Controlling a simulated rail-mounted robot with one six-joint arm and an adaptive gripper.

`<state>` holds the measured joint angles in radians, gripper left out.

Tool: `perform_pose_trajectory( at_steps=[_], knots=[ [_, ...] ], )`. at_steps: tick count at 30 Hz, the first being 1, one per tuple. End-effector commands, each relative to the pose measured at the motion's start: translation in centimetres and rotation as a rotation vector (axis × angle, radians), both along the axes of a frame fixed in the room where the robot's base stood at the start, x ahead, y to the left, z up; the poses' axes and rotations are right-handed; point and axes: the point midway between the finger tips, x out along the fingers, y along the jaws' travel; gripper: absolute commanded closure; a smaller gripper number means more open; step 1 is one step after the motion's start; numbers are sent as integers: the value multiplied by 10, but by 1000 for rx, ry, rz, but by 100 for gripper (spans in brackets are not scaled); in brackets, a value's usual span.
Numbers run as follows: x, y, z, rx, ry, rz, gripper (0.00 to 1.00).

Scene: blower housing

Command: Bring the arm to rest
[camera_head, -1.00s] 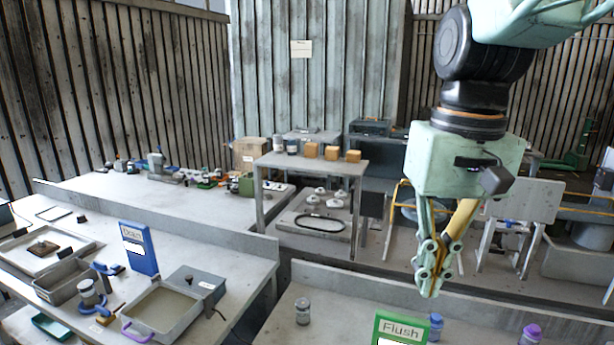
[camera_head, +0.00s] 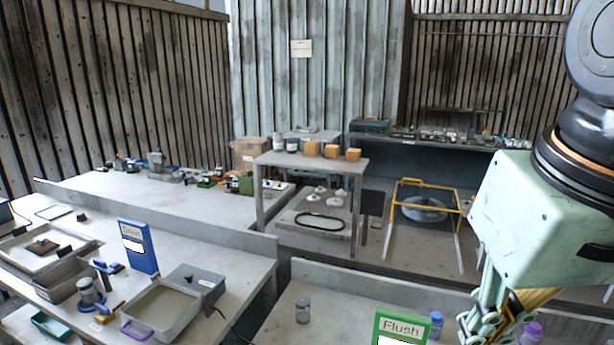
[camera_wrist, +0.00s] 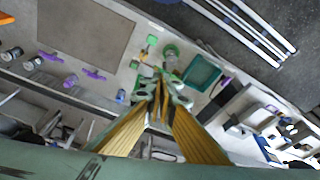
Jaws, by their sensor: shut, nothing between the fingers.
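My gripper (camera_head: 492,335) is at the lower right of the head view, its fingers partly cut by the bottom of the picture. My pale green wrist housing is above it. In the wrist view the fingers of my gripper (camera_wrist: 160,92) come together at the tips with nothing between them. It appears above the bench with the green Flush sign (camera_head: 402,328), to the right of that sign in the head view. A bottle with a purple cap (camera_head: 531,334) shows just beside the fingers; I cannot tell how far apart they are.
A blue Drain sign (camera_head: 138,247) and a grey tray (camera_head: 183,336) are on the left bench. A yellow frame (camera_head: 425,184) stands behind. The bench between jar and Flush sign looks clear.

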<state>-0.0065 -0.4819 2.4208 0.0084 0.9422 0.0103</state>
Motion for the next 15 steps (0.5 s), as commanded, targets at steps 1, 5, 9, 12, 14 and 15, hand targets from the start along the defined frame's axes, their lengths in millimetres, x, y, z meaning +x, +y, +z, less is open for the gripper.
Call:
perform_pose_trajectory(
  at_steps=[1, 5, 9, 12, 14, 15],
  knots=[
    [-6, -1, -1, -1, -15, 1, 100],
    [-20, -2, -5, -6, -42, 3, 100],
    [-30, -4, -9, -9, -66, 5, 100],
    [-35, -4, -10, -12, -77, 6, 100],
    [-37, -4, -11, -12, -80, 7, 100],
    [-37, -4, -11, -12, -81, 6, 100]
  ],
)
